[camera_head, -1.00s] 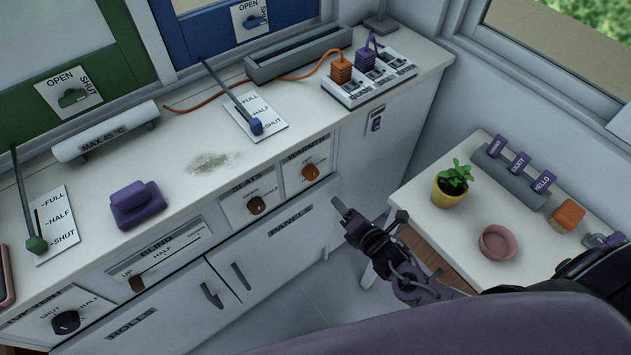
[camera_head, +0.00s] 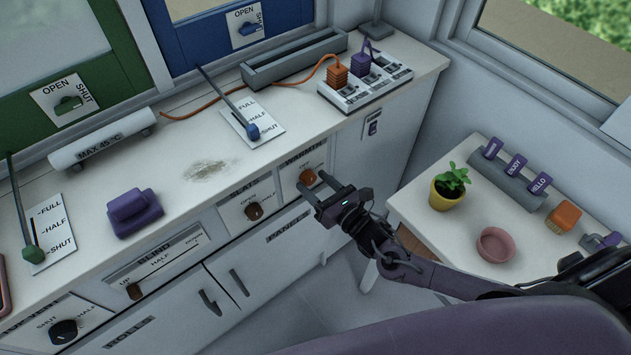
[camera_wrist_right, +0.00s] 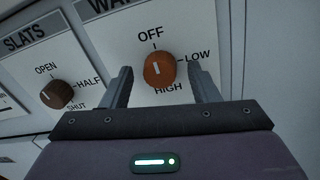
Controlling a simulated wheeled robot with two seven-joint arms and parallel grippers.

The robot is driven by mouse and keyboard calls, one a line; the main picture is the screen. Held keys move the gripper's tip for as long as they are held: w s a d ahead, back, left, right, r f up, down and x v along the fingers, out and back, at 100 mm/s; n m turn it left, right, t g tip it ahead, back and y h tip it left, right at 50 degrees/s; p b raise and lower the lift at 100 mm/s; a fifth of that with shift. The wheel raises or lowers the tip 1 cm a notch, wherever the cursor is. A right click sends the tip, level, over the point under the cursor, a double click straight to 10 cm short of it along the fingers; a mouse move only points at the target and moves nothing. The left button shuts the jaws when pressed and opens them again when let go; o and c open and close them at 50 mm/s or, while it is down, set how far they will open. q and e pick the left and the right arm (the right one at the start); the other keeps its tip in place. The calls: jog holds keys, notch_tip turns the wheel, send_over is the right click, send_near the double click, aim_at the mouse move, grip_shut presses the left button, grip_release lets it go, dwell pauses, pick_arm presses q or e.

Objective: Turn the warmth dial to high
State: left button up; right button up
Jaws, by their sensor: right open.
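The warmth dial (camera_head: 307,177) is an orange-brown round knob on a white plate on the counter's front. In the right wrist view the dial (camera_wrist_right: 159,70) has a pale mark pointing up toward OFF, with LOW at its right and HIGH below. My right gripper (camera_head: 318,193) is open and empty, just in front of the dial. In the wrist view its two fingers (camera_wrist_right: 162,88) stand on either side of the dial, apart from it. My left gripper is not in view.
The brown slats dial (camera_head: 254,211) is left of the warmth dial. The panels drawer front (camera_head: 290,238) lies below. A white side table (camera_head: 420,205) with a potted plant (camera_head: 450,187) and a pink bowl (camera_head: 495,244) stands at the right. A gap lies between counter and table.

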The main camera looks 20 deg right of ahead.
jog(key=shift+w+a, duration=0.1)
jog(key=shift+w, duration=0.1)
jog(key=c, duration=1)
